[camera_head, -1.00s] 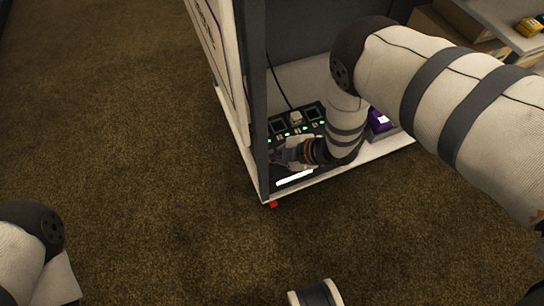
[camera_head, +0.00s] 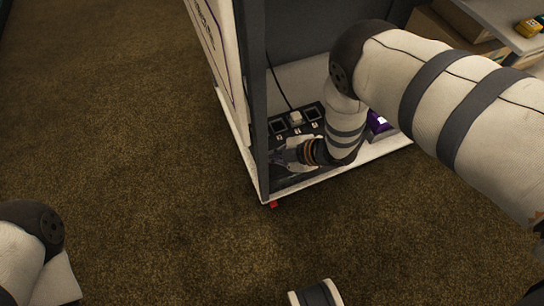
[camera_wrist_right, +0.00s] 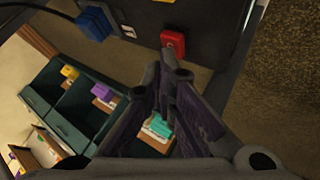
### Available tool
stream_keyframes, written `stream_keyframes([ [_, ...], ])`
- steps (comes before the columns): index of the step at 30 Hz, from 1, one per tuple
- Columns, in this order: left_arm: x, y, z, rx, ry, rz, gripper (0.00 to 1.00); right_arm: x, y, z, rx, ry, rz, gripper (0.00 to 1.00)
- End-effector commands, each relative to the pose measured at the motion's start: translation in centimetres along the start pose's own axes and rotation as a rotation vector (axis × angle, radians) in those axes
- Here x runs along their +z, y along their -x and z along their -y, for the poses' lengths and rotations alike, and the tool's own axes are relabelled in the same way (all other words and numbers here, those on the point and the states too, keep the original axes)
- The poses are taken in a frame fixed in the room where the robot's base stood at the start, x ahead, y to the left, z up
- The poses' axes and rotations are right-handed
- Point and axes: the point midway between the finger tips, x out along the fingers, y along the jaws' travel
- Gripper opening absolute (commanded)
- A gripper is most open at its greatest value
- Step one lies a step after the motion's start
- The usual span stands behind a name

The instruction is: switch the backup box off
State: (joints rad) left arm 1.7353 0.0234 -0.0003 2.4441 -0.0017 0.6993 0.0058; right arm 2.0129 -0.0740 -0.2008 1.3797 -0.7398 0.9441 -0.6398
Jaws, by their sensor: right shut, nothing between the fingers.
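The backup box (camera_head: 283,125) is a black box with sockets on the floor of a cabinet. None of its lights show lit now. In the right wrist view its dark face (camera_wrist_right: 205,30) fills the top, with a red switch (camera_wrist_right: 172,42). My right gripper (camera_head: 283,158) reaches over the front of the box, partly hiding it. In the wrist view its fingertips (camera_wrist_right: 172,74) are closed together and empty, just below the red switch; I cannot tell if they touch it.
A blue plug (camera_wrist_right: 96,22) with a black cable sits in the box. The cabinet's side panel (camera_head: 252,90) stands close left of my right gripper. A purple item (camera_head: 378,122) lies right of my forearm. Open carpet (camera_head: 120,130) lies left and in front.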

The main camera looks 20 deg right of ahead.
Motion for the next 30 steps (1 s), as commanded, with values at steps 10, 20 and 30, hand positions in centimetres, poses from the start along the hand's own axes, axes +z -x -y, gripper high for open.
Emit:
stream_keyframes([
  [10,1.0,2.4,0.0,0.001,0.000,-0.033,0.40,-2.0,2.7,-2.2,0.004,0.003,-0.002,0.00],
  [20,1.6,3.8,0.0,0.001,0.000,-0.052,0.40,-3.1,4.2,-3.1,0.000,0.000,-0.001,0.00],
  [30,1.3,3.8,0.3,-0.001,0.006,-0.055,0.40,-2.8,4.3,-2.3,-0.009,-0.024,0.010,0.00],
])
